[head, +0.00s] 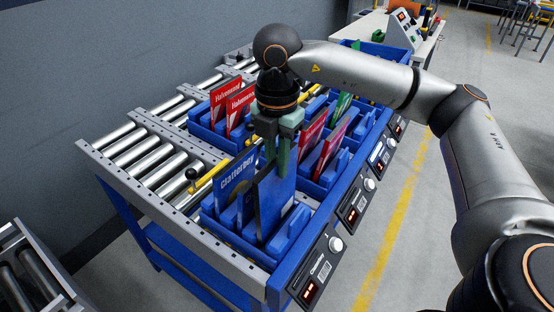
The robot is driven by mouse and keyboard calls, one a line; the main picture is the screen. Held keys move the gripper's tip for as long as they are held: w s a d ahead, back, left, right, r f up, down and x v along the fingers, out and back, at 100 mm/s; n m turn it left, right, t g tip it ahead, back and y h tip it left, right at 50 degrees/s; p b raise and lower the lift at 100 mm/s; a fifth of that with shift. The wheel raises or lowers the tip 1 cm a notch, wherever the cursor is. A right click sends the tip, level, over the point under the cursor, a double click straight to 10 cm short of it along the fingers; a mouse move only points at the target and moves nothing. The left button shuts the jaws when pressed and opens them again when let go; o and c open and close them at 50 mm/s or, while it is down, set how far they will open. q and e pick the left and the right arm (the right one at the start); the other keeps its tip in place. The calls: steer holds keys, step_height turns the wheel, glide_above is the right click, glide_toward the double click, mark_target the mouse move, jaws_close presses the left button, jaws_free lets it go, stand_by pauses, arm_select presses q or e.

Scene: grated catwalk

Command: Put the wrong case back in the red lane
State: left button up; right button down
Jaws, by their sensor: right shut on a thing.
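My right gripper (277,152) reaches down over the nearest blue tray (232,237) and is shut on the top of an upright case (278,200). This case shows a blue face and a dark edge; its title cannot be read. Its lower end is down among the tray's dividers; whether it touches the bottom is hidden. A blue case lettered "Clatterboy" (236,180) stands to its left in the same tray. Red cases (240,104) stand in the tray behind on the left, and more red cases (328,154) in the tray behind on the right. My left gripper is out of view.
The trays sit on a roller conveyor (150,150) with a grey rail. Display boxes (318,270) line its right edge. A green case (341,104) stands farther back. A yellow bar (212,174) lies close left of the near tray. Open floor is at right.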

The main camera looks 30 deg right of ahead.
mark_target(277, 182)
steer(key=shift+f+b, duration=1.85)
steer(key=shift+f, duration=0.9)
steer(key=c, duration=1)
jaws_free()
steer(key=shift+c, duration=0.2)
steer(key=o, duration=0.7)
steer(key=shift+r, duration=0.1)
